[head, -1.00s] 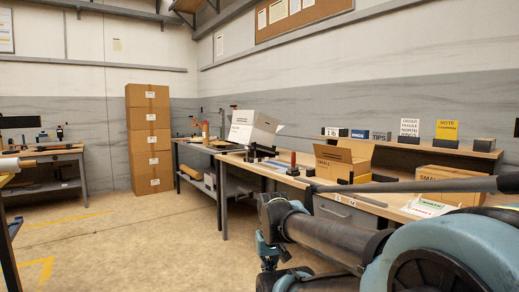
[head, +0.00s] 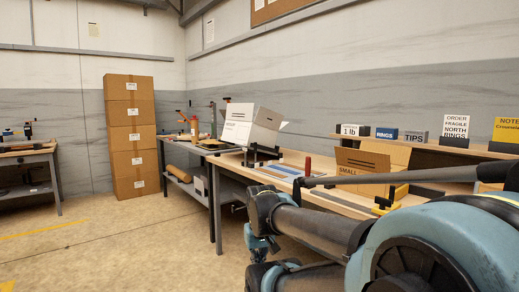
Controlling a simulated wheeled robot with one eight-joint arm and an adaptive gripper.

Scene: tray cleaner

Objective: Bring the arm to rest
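My arm (head: 322,229) reaches in from the lower right in the head view, with dark tubes and blue-grey joints. It stands in front of the long workbench. A blue-grey part at its far end (head: 262,243) hangs low beside the bench, above the floor. I cannot make out gripper fingers there, so whether my gripper is open or holds anything does not show.
The workbench (head: 270,176) carries an open white box (head: 251,127) and an open brown box marked SMALL (head: 372,160). Stacked cartons (head: 132,137) stand by the back wall. A smaller table (head: 30,158) is at the left. The floor (head: 110,235) at left is clear.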

